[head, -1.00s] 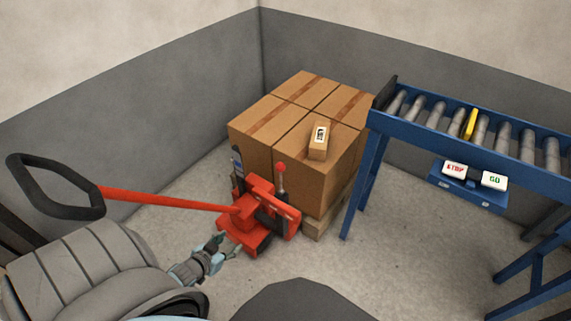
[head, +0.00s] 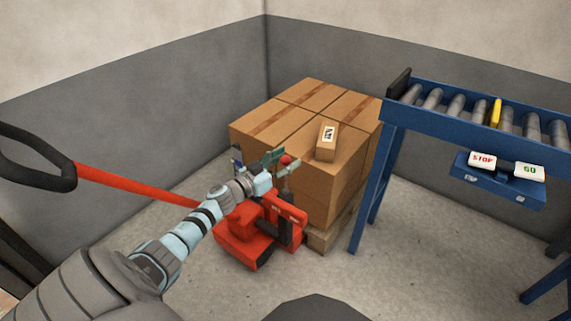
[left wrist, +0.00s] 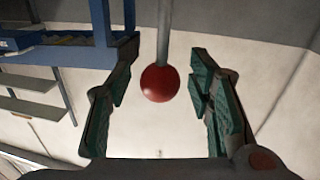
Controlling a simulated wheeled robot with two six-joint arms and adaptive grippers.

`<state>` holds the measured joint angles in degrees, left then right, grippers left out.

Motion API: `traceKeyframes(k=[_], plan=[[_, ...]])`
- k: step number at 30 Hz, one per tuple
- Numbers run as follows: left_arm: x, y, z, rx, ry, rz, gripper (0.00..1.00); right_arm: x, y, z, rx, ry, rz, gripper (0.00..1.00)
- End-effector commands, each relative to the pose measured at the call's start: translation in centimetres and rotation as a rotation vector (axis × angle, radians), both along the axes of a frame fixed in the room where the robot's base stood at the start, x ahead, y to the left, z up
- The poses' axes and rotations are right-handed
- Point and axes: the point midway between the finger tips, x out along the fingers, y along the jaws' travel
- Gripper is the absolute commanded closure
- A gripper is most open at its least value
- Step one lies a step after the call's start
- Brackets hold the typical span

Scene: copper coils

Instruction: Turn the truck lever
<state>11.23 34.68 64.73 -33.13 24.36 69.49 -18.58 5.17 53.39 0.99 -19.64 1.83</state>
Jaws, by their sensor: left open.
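The truck lever is a thin grey rod with a red ball knob (head: 286,160), upright on the red pallet truck (head: 262,228). In the left wrist view the red knob (left wrist: 159,84) sits between the two green-padded fingers, with a gap on both sides. The rod runs up from it out of the frame. My left gripper (head: 277,165) is open around the knob and does not visibly touch it. The gripper hides part of the lever in the head view. My right gripper is not in view.
Cardboard boxes (head: 262,155) on a wooden pallet (head: 325,238) stand right behind the lever, with a small labelled box (head: 326,141) on top. The truck's long red handle (head: 130,187) extends left. A blue roller conveyor (head: 450,125) with STOP and GO buttons stands at right.

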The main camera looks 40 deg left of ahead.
Motion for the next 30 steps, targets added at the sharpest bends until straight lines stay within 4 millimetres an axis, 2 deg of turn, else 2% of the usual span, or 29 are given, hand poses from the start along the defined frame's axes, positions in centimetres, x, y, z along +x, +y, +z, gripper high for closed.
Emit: traceKeyframes(k=[7, 15, 16, 30], plan=[[0.11, -0.04, 0.00, 0.001, 0.001, 0.000, 0.54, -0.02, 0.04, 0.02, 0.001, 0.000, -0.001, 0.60], [0.08, -0.02, -0.02, 0.001, 0.001, 0.000, 0.97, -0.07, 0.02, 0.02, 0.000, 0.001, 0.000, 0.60], [0.08, -0.02, -0.02, 0.001, 0.001, 0.000, 1.00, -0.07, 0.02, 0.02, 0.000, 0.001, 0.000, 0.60], [0.03, 0.66, -0.12, -0.051, 0.002, 0.000, 1.00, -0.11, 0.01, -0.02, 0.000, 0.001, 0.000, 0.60]])
